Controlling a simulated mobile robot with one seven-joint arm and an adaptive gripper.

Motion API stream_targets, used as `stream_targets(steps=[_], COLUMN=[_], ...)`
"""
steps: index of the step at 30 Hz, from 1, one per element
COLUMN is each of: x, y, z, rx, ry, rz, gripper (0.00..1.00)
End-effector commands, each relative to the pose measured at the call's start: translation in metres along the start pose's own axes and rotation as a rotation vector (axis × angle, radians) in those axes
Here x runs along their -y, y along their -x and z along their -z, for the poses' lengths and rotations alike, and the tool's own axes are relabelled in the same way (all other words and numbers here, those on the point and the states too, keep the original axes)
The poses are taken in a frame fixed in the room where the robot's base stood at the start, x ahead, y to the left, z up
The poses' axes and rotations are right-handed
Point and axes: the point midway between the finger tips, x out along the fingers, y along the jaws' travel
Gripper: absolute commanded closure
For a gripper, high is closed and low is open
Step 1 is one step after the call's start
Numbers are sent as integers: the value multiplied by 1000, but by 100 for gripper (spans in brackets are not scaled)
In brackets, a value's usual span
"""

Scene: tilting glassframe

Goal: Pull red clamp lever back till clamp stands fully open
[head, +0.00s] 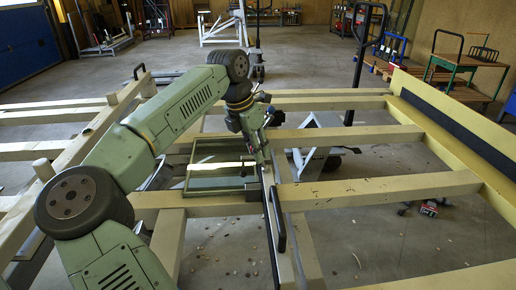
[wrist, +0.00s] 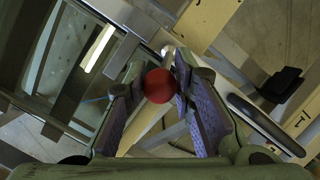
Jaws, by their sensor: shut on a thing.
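The red ball knob of the clamp lever (wrist: 159,86) shows in the middle of the wrist view. My gripper (wrist: 157,90) is shut on this knob, with one purple-padded finger on each side. The lever's shaft and the clamp body are mostly hidden behind the knob and fingers, so I cannot tell the clamp's angle. In the head view my gripper (head: 259,153) is low over the yellow frame, just right of the glass-like pane (head: 215,178). The red knob cannot be made out there.
Yellow beams (head: 380,190) form a wide frame around my arm. A long black handle (head: 279,218) lies along a rail in front of my gripper; it also shows at right in the wrist view (wrist: 262,124). A dark upright post (head: 362,45) stands behind. Small debris litters the floor.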

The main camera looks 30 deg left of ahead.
Motion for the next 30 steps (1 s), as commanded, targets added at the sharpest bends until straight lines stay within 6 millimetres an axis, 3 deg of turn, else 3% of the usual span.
stream_targets(steps=[15, 30], x=[31, 45], y=[-8, -23], z=[-35, -50], rx=[17, -40], ry=[-14, -24], rz=[8, -27], gripper=[100, 100])
